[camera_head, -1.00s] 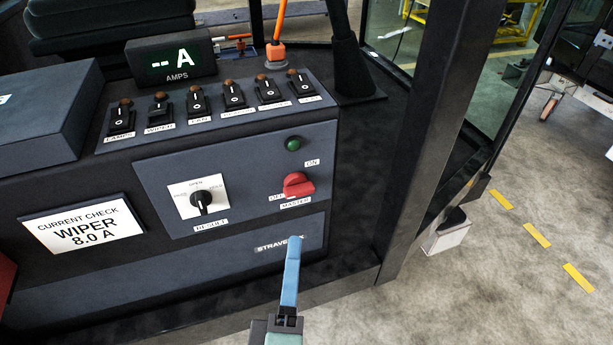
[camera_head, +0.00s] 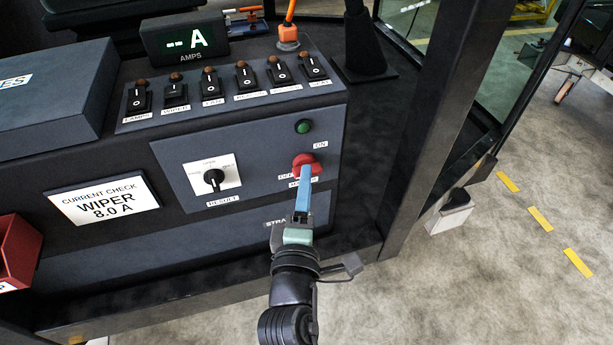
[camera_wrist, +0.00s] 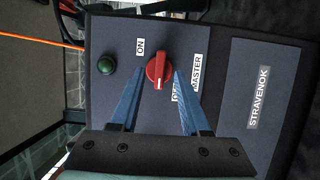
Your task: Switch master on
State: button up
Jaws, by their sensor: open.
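The red MASTER knob (camera_head: 303,161) sits on the grey panel of the console, between the ON and OFF labels. In the wrist view the knob (camera_wrist: 159,70) has a white mark toward its OFF side; the OFF label is partly hidden by a finger. My gripper (camera_head: 305,178) is in front of the knob, its blue fingers covering the knob's lower part. In the wrist view my open gripper (camera_wrist: 160,74) has one fingertip on each side of the knob. I cannot tell whether they touch it. The green lamp (camera_head: 303,127) above looks unlit.
The RESULT selector (camera_head: 214,178) is left of the knob. A row of black rocker switches (camera_head: 242,78) runs along the top. The display (camera_head: 186,42) reads "-- A". A card (camera_head: 103,199) reads "WIPER 8.0 A". A dark post (camera_head: 428,130) stands to the right.

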jog(key=shift+w+d, duration=0.1)
jog(key=shift+w, duration=0.7)
grip_shut()
